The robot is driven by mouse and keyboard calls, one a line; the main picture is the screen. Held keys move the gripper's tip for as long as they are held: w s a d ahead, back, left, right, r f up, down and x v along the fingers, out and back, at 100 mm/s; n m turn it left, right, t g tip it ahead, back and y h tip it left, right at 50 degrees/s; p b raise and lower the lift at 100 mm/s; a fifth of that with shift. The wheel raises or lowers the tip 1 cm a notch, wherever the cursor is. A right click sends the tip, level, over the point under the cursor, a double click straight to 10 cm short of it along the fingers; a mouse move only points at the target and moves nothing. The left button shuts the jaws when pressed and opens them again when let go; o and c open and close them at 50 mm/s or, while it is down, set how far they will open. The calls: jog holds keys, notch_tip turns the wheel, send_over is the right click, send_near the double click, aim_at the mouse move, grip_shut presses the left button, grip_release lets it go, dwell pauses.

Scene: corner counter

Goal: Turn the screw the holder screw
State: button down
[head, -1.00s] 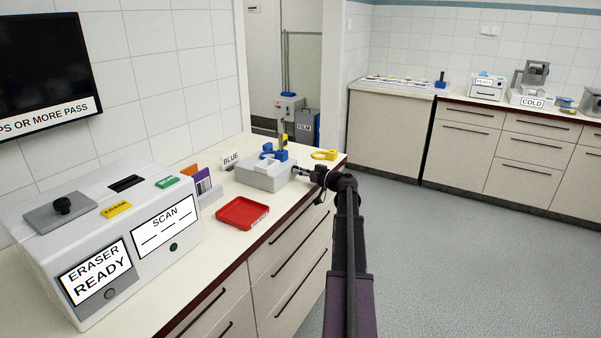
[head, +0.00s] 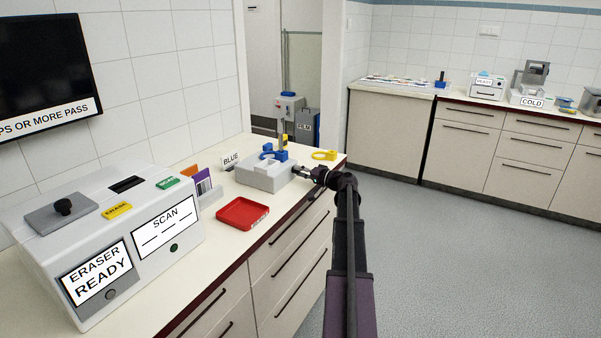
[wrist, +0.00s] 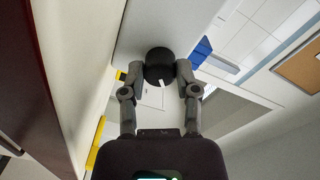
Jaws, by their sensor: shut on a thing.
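The holder (head: 266,174) is a light grey block on the near counter, with a grey post and blue parts at its back. Its screw has a round black knob, which shows in the wrist view (wrist: 159,66) with a white mark on its edge. My gripper (head: 298,172) reaches the holder's right side from the front of the counter. In the wrist view my gripper (wrist: 160,80) has its two fingers on either side of the knob, shut on it. The screw's shaft is hidden behind the knob.
A red tray (head: 243,213) lies in front of the holder, and a yellow ring-shaped piece (head: 324,155) lies behind it to the right. A BLUE sign (head: 231,160) stands left of the holder. The large eraser machine (head: 110,240) fills the counter's left part.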

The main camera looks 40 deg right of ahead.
jog(key=m, duration=1.1)
jog(key=shift+r+m, duration=0.1)
jog(key=shift+m, duration=0.2)
jog(key=shift+y, duration=0.3)
jog(key=shift+c, duration=1.8)
grip_release()
jog(key=shift+w, duration=0.1)
jog(key=v, duration=0.7)
jog(key=shift+s, duration=0.3)
jog(key=shift+d, duration=0.1)
